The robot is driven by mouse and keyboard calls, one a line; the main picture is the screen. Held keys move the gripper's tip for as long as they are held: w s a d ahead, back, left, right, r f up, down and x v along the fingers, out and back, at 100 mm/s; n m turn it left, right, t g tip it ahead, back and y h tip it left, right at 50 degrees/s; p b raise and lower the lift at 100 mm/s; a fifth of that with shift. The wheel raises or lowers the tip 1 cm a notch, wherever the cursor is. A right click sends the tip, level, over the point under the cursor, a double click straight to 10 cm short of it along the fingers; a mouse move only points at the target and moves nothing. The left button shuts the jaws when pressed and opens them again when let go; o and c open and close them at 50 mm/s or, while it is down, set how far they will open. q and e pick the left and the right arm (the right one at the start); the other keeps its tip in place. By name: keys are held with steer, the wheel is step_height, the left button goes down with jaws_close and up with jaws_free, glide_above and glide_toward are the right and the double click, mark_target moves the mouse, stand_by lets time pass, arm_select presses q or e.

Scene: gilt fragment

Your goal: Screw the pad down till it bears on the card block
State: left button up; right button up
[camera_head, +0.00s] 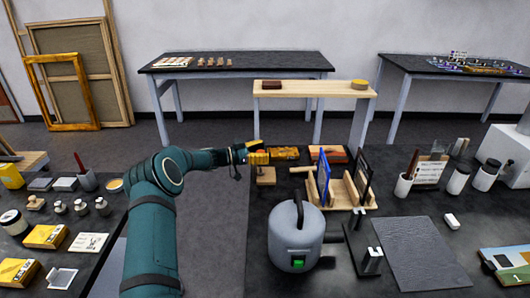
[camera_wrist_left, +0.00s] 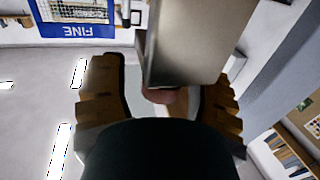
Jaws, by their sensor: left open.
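My left gripper (camera_head: 257,153) is at the end of the teal arm, over the left edge of the right-hand bench. In the left wrist view its two brown-orange fingers (camera_wrist_left: 163,100) stand apart, open. A grey smooth-sided block-like part (camera_wrist_left: 190,45) and a reddish-brown rounded piece (camera_wrist_left: 165,97) show between and beyond the fingers. I cannot tell whether they touch them. A small wooden block (camera_head: 266,176) sits just below the gripper in the head view. I cannot make out the pad, its screw or the card block for certain. My right gripper is not in view.
A grey rounded canister (camera_head: 296,236) with a green switch stands close on the right-hand bench. A wooden rack (camera_head: 345,190) with upright blue and black panels, a black stand (camera_head: 368,260) and a dark mat (camera_head: 418,252) are beside it. A floor gap (camera_head: 215,220) separates the near benches.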

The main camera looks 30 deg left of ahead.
arm_select(q)
steer(key=v, duration=1.1)
steer(key=shift+a, duration=0.1)
